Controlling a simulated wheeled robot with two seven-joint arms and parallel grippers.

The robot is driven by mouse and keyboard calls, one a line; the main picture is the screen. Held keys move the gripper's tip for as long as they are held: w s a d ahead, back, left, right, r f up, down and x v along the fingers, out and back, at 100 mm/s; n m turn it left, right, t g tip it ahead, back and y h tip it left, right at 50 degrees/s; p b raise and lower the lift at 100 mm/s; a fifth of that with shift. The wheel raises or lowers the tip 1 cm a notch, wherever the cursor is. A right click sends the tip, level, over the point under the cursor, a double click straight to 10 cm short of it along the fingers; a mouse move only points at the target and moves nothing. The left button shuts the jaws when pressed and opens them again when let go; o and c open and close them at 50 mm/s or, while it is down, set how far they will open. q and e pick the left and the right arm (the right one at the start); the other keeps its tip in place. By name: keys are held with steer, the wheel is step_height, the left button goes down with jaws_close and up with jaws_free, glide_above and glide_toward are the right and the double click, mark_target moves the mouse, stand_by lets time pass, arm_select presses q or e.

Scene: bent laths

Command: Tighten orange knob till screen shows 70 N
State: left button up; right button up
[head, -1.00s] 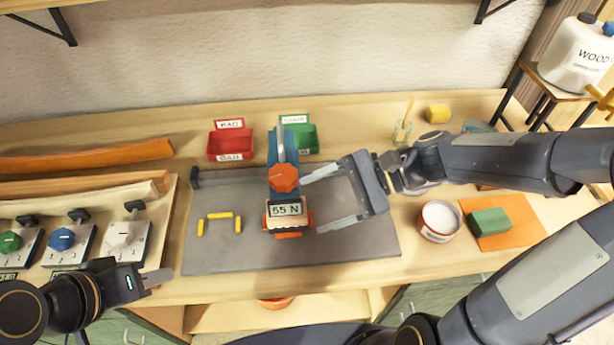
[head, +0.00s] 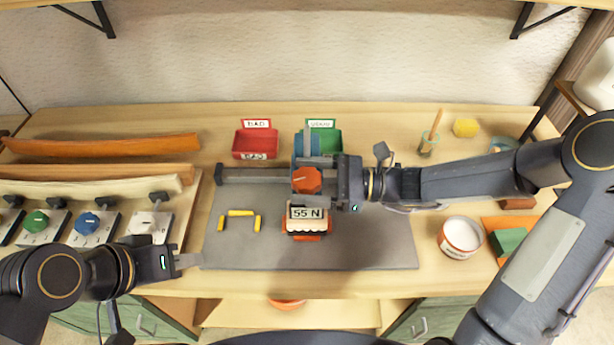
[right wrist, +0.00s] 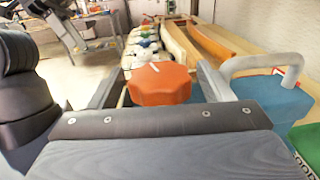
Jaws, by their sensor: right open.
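The orange knob (head: 307,180) sits on top of the blue testing device (head: 299,147), above its screen (head: 305,212), which reads 55 N. My right gripper (head: 312,180) is open, with its fingers on either side of the knob in the head view. In the right wrist view the knob (right wrist: 160,83) stands between the two fingers, with gaps showing, and its white mark is visible on top. My left gripper (head: 188,261) is at the front left, beside the grey mat, away from the device; whether its fingers are apart is unclear.
The grey mat (head: 380,245) holds small yellow pieces (head: 240,213) left of the device. A red bin (head: 255,145) and a green bin (head: 328,142) stand behind. Bent laths (head: 110,147) and clamps with coloured knobs (head: 87,223) lie left. A white-filled tub (head: 461,237) stands right.

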steer(key=shift+a, duration=0.2)
steer(key=shift+c, duration=0.4)
steer(key=c, duration=0.9)
steer(key=shift+o, duration=0.2)
steer(key=m+t+b, duration=0.1)
steer(key=t, duration=0.1)
steer(key=m+t+b, duration=0.1)
steer(key=t+b, duration=0.1)
steer(key=shift+f+m+h, duration=0.2)
steer(key=shift+m+h, duration=0.1)
steer(key=shift+h, duration=0.1)
steer(key=shift+r+m+t+h+b, duration=0.15)
steer(key=shift+m+t+h+b, duration=0.15)
steer(key=shift+m+t+b, duration=0.3)
steer(key=o, duration=0.9)
steer(key=shift+o, duration=0.2)
steer(key=shift+d, duration=0.1)
